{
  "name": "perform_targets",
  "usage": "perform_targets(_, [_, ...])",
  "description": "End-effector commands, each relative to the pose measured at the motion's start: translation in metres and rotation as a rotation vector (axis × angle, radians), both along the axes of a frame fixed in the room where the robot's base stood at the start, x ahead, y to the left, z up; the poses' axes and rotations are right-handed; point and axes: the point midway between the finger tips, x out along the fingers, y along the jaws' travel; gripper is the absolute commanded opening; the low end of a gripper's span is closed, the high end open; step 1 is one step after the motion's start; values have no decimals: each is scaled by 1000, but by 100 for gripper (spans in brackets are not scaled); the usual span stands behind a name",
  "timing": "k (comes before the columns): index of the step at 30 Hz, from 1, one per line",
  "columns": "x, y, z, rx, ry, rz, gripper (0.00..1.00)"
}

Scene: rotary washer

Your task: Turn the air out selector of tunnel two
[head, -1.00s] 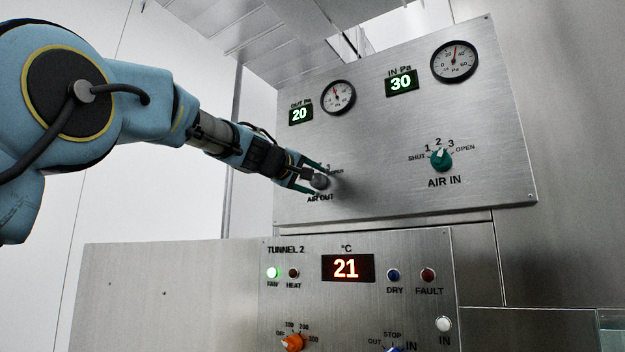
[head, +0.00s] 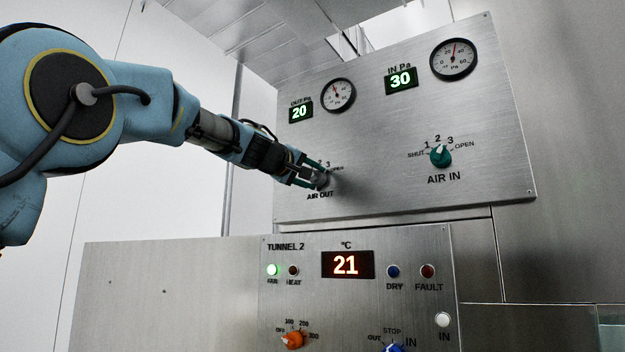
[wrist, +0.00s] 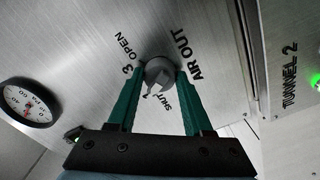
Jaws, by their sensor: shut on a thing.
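The AIR OUT selector (wrist: 158,76) is a grey round knob on the upper steel panel. In the wrist view it sits between the tips of my gripper's green fingers. My gripper (head: 318,178) is shut on the knob in the head view and hides much of it and its scale. In the wrist view the labels SHUT, 3 and OPEN show around the knob, and my gripper (wrist: 159,80) is rolled relative to the panel. The knob's pale pointer faces toward the SHUT side, though its exact setting is hard to tell.
The teal AIR IN selector (head: 440,156) is to the right on the same panel (head: 400,200). Gauges and green displays reading 20 and 30 sit above. Below, the TUNNEL 2 panel (head: 310,310) carries lamps, a 21 display, an orange knob (head: 292,340) and a blue knob (head: 392,348).

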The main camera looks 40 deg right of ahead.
Motion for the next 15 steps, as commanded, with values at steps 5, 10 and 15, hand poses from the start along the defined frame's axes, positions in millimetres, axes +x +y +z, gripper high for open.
perform_targets(5, [0, 0, -4, 30, -118, 0, 0])
perform_targets(10, [1, 0, -5, 68, -266, 1, 0])
perform_targets(15, [1, 0, -4, 110, -424, 2, 0])
